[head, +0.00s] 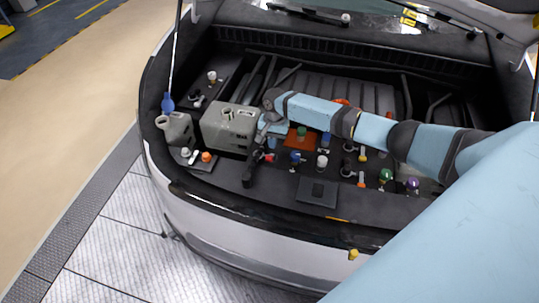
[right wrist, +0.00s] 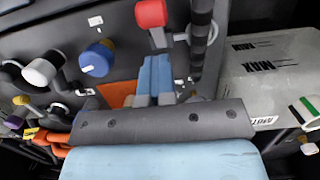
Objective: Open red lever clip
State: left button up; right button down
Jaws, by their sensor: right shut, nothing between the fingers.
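The red lever clip, a red cap-like part on a grey stem, is at the top centre of the right wrist view (right wrist: 150,13). In the head view its small red part (head: 271,158) shows beside a black ribbed hose. My right gripper (right wrist: 155,62) is shut and empty. Its light blue fingers point at the clip's grey stem, with the red part just beyond the tips; I cannot tell whether they touch. My left gripper is not in view.
The grey reservoir (head: 228,128) stands close to the left of my gripper, marked MAX in the wrist view (right wrist: 270,75). The black hose (right wrist: 201,35) runs beside the clip. A blue cap (right wrist: 97,58) and several coloured caps are near. An orange plate (head: 292,138) lies under my arm.

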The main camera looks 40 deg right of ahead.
jog(key=shift+w+d+r, duration=0.1)
dwell(0.3)
jog(key=shift+w+d+r+p, duration=0.3)
jog(key=shift+d+r+p, duration=0.05)
jog(key=shift+r+p, duration=0.1)
jog(key=shift+d, duration=0.1)
jog(key=shift+w+d+r+p, duration=0.35)
jog(key=shift+r, duration=0.1)
jog(key=c, duration=1.4)
grip_release()
jog(key=shift+o, duration=0.2)
